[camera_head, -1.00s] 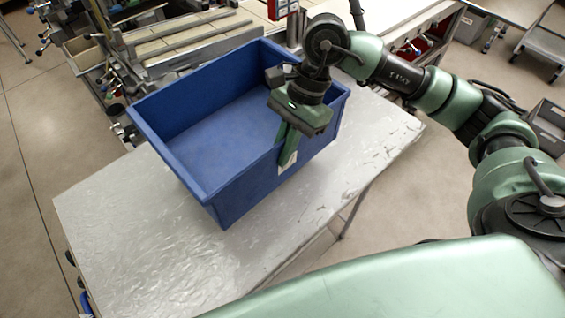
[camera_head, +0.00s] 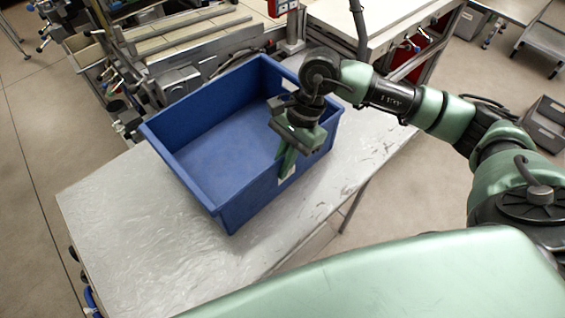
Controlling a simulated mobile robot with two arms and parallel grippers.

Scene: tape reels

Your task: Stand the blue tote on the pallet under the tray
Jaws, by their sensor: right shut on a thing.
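The blue tote (camera_head: 222,150) is an open, empty box at the middle of the head view. It is on or just above a table with a wrinkled, shiny grey cover (camera_head: 130,235); I cannot tell whether its base touches. My right gripper (camera_head: 290,158) comes down at the tote's near right side and is shut on its wall, with a green finger against the outer face. A white label shows beside the finger. My left gripper is not in view. I cannot make out a pallet or a tray here.
Machinery with rails and clamps (camera_head: 185,50) stands right behind the table. A white-topped bench (camera_head: 370,20) is at the back right. A grey crate (camera_head: 545,125) is on the floor at far right. The table's front left part is bare.

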